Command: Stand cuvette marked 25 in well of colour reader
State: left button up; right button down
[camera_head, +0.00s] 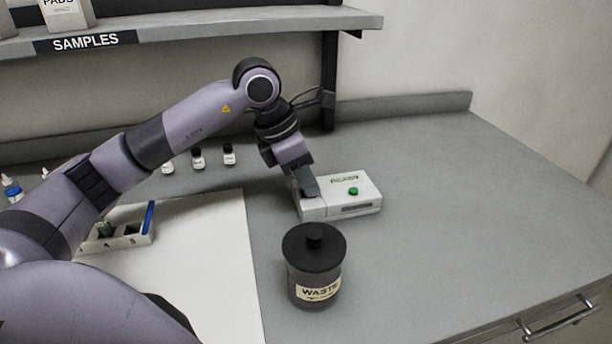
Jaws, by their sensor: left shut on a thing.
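The colour reader (345,197) is a white box with a green button, in the head view right of centre on the grey bench. My left gripper (309,190) points down over the left end of the reader, where its fingertips meet or overlap the box. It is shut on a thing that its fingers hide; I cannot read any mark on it. The reader's well is hidden behind the gripper. A white rack (128,240) stands at the left, partly behind my left arm, with dark and blue items in it. My right gripper is not in view.
A dark lidded jar marked WASTE (314,272) stands just in front of the reader. Small black-capped bottles (198,157) stand at the back. A shelf marked SAMPLES (150,32) runs above. The bench right of the reader is clear.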

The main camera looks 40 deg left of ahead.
pick_arm(q)
jog(key=shift+r+p, duration=0.85)
jog(key=shift+r, duration=0.1)
